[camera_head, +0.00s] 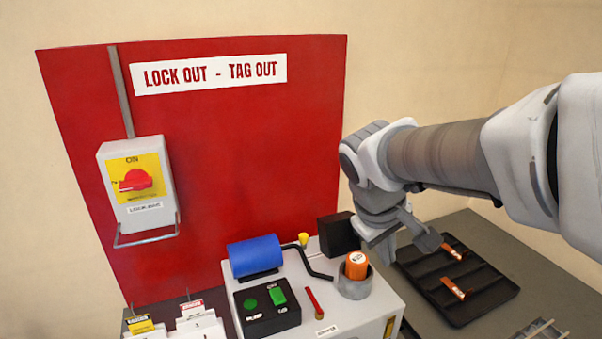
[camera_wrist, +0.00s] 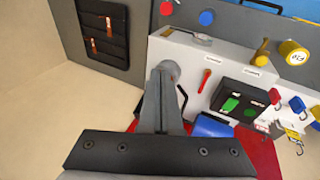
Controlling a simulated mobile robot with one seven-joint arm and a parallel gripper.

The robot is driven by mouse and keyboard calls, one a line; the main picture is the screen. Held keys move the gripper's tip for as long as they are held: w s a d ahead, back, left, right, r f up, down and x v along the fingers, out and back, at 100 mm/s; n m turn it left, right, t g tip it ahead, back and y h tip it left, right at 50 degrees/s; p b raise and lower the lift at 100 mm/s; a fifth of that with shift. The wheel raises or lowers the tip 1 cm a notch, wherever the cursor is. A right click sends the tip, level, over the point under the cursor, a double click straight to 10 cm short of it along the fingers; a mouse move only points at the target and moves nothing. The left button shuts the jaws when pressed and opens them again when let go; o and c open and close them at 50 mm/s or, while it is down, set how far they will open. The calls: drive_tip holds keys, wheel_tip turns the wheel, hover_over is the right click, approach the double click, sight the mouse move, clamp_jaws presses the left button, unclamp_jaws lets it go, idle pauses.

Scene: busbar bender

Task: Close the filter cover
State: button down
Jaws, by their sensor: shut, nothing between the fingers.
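No part is clearly marked as the filter cover, so I cannot tell which one it is or how it stands. On top of the white machine (camera_head: 380,302), an orange cylinder (camera_head: 356,262) with a pale marked top stands in a grey round cup (camera_head: 354,288). A black block (camera_head: 338,235) stands upright behind it. My gripper (camera_head: 388,252) is above the machine's right end, close to the cup and block. In the wrist view my gripper (camera_wrist: 166,72) is shut with nothing in it and hides part of the machine. Contact cannot be told.
A blue motor (camera_head: 255,254), a bent black rod (camera_head: 318,272), a red lever (camera_head: 315,302) and a black panel with green buttons (camera_head: 267,308) crowd the machine top. A black tray (camera_head: 480,300) with orange pieces lies right. A red lockout board (camera_head: 250,150) stands behind.

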drive_tip(key=w+a+f+n+h+p, duration=0.1)
drive_tip(key=w+a+f+n+h, duration=0.15)
drive_tip(key=w, duration=0.55)
drive_tip(key=n+t+h+p, duration=0.3)
drive_tip(key=n+t+h, duration=0.15)
drive_tip(key=n, duration=0.55)
approach(336, 231)
drive_tip(key=shift+t, duration=0.45)
drive_tip(key=a, duration=0.2)
drive_tip(key=w+a, duration=0.1)
drive_tip(key=a, duration=0.1)
drive_tip(key=w+a, duration=0.1)
drive_tip(key=a, duration=0.1)
drive_tip(key=shift+w+a+r, duration=0.1)
drive_tip(key=shift+a+r, duration=0.05)
drive_tip(key=shift+r, duration=0.1)
drive_tip(key=p+x, duration=0.2)
drive_tip(key=x, duration=0.8)
drive_tip(key=shift+a+f+b, duration=0.1)
drive_tip(key=shift+a+b, duration=0.05)
drive_tip(key=shift+b, duration=0.55)
drive_tip(key=shift+r+b, duration=0.25)
drive_tip(key=shift+b, duration=0.05)
